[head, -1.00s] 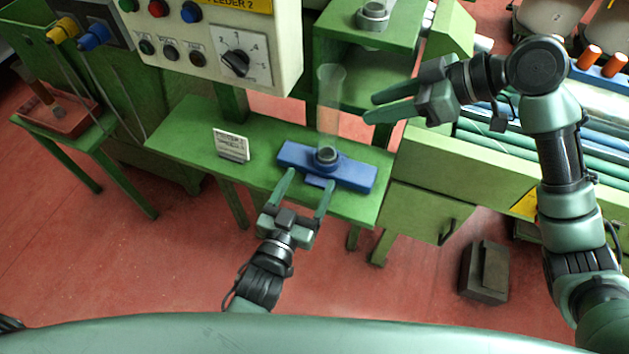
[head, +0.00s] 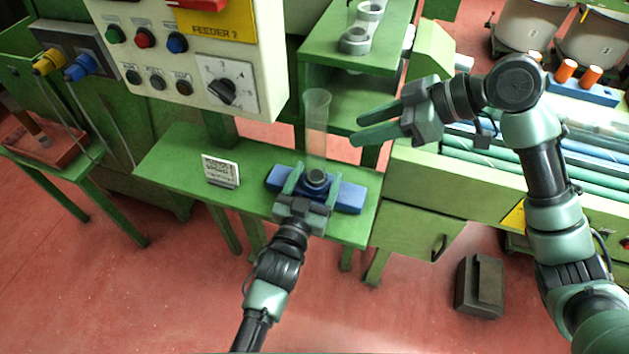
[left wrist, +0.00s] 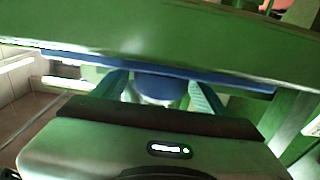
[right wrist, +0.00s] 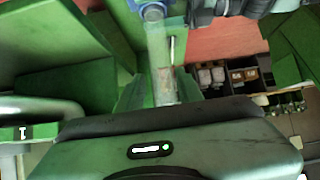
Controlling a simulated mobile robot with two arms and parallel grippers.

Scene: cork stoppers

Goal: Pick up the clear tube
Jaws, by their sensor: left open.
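The clear tube (head: 317,125) stands upright with its lower end in a dark ring (head: 317,178) on a blue holder (head: 349,199) on the green bench. My left gripper (head: 316,174) is open, its fingers on either side of the ring at the tube's foot. I cannot tell whether they touch it. In the left wrist view, the blue holder (left wrist: 235,85) lies beyond the open fingers. My right gripper (head: 370,122) is open and empty, to the right of the tube and apart from it. In the right wrist view, the tube (right wrist: 158,50) appears between its fingers.
A small printed card (head: 221,170) stands on the green bench (head: 180,160), left of the holder. A control box (head: 190,60) hangs at the upper left. A green shelf (head: 350,90) with clear pieces on top stands behind the tube.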

